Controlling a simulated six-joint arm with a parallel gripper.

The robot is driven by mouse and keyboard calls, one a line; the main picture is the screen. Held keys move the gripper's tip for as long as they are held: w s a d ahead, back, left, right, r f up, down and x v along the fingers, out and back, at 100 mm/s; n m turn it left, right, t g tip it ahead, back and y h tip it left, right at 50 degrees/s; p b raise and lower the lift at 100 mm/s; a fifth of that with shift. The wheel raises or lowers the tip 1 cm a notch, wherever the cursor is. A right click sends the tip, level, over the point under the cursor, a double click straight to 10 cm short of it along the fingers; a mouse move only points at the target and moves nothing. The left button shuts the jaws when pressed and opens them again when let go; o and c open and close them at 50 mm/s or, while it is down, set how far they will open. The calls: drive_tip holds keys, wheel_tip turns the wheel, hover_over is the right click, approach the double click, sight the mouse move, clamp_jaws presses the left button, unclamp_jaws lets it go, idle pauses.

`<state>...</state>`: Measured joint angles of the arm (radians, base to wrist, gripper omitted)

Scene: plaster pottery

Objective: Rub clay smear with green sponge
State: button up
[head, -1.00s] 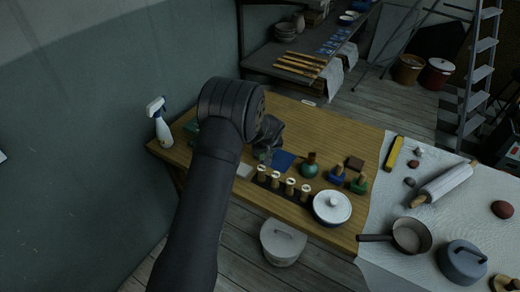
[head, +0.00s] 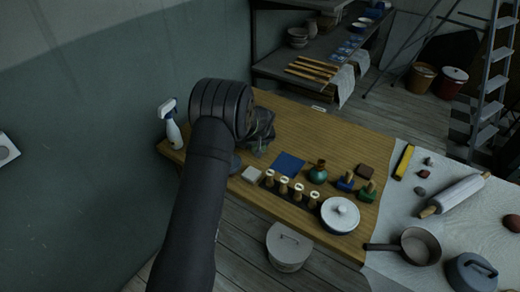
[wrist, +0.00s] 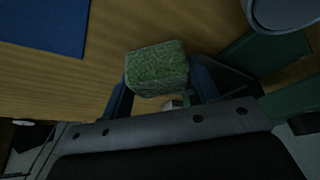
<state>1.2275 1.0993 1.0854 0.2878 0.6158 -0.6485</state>
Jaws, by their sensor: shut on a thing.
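In the wrist view the green sponge (wrist: 157,68) is a rough, mottled block held between the two dark blue fingers of my gripper (wrist: 160,84). My gripper is shut on it, over the wooden table (wrist: 60,75). I cannot tell whether the sponge touches the wood. I cannot make out the clay smear in either view. A blue square (head: 286,164) lies flat nearby; it also shows in the wrist view (wrist: 45,22).
A white spray bottle (head: 172,130) stands at the table's left end. The table's back middle is clear.

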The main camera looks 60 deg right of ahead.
drive_tip(key=shift+r, duration=2.65)
drive_tip(key=shift+w, duration=0.1)
drive_tip(key=w+a+r+n+t+y, duration=0.1)
drive_tip(key=w+a+r+n+y, duration=0.1)
drive_tip(key=w+r+n, duration=0.55)
drive_tip(key=w+a+f, duration=0.1)
drive_tip(key=w+a, duration=0.6)
drive_tip(key=a, duration=0.4)
drive_tip(key=w+a+f, duration=0.1)
drive_tip(key=w+a, duration=0.6)
drive_tip(key=a, duration=0.4)
drive_tip(key=w+a+f, duration=0.1)
drive_tip(key=w+a, duration=0.7)
drive_tip(key=a, duration=0.3)
drive_tip(key=s+a+f, duration=0.1)
drive_tip(key=s+a, duration=0.1)
drive_tip(key=a, duration=1.5)
drive_tip(key=s+a+f+n+y, duration=0.1)
drive_tip(key=s+a, duration=0.1)
drive_tip(key=a, duration=1.4)
drive_tip(key=shift+a+f, duration=0.3)
drive_tip(key=shift+a, duration=0.1)
